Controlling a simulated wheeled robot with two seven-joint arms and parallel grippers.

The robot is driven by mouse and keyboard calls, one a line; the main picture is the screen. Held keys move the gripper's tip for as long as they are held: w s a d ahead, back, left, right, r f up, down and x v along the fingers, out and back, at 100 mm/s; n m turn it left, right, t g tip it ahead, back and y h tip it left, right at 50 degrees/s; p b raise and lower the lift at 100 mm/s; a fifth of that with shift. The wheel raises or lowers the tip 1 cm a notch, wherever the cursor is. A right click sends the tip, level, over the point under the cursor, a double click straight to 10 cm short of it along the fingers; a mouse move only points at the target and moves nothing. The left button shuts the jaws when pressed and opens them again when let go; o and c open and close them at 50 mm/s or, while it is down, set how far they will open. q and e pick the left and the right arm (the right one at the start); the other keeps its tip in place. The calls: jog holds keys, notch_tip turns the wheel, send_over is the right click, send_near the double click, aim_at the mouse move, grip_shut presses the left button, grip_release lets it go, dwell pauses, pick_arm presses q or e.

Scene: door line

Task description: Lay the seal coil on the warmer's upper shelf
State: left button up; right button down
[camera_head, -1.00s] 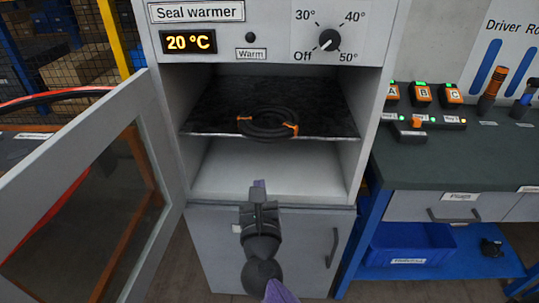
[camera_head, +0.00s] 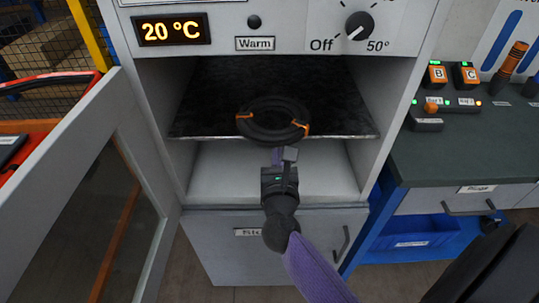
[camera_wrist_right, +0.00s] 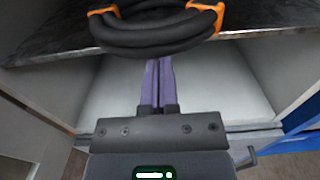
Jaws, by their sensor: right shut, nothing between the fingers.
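The seal coil (camera_head: 272,121), a black ring with orange ties, lies on the dark upper shelf (camera_head: 205,117) of the open warmer (camera_head: 412,50), near the shelf's front edge. The coil also shows at the top of the right wrist view (camera_wrist_right: 155,32), with its front part at the shelf's edge. My right gripper (camera_head: 279,157) is just in front of and below the coil. Its purple fingers (camera_wrist_right: 158,82) are closed together and empty, pointing into the warmer. They look apart from the coil, though the gap is hard to judge. My left gripper is not in view.
The warmer's door (camera_head: 75,190) stands open at the left. The display (camera_head: 171,29) reads 20 °C and the knob (camera_head: 359,26) points toward Off. The lower shelf (camera_head: 225,170) is empty. A green-topped bench (camera_head: 460,150) with chargers stands at the right.

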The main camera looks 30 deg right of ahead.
dwell(0.3)
jog(key=shift+x, duration=1.45)
